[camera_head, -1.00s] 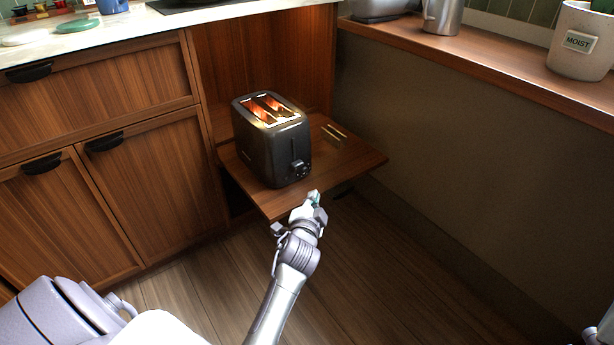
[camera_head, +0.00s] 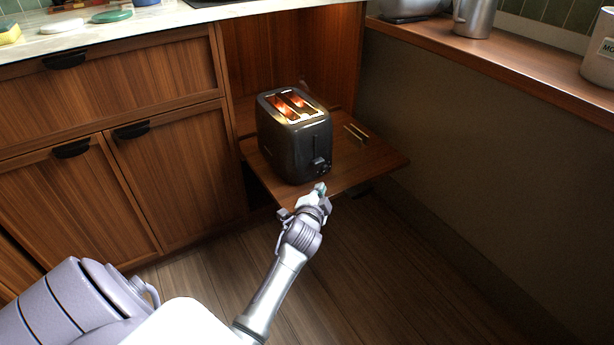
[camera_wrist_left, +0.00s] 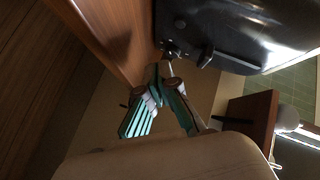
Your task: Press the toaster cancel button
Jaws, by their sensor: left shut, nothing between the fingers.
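The black toaster (camera_head: 292,140) stands on a pull-out wooden shelf (camera_head: 376,165), its slots glowing orange. Its front, with a lever and a dark knob (camera_head: 319,165), faces my side. In the left wrist view the toaster (camera_wrist_left: 235,32) is at the top, with the controls (camera_wrist_left: 172,48) at its lower left. The cancel button is too small to pick out. My left gripper (camera_head: 320,189) is shut and empty, just in front of and below the toaster's control end. In the wrist view its fingertips (camera_wrist_left: 160,70) are close to the controls; I cannot tell whether they touch. My right gripper is out of view.
Wooden cabinets with black handles (camera_head: 72,149) stand at the left under a pale counter (camera_head: 100,38). A wooden ledge (camera_head: 500,53) with metal vessels runs along the right wall. The floor in front is clear.

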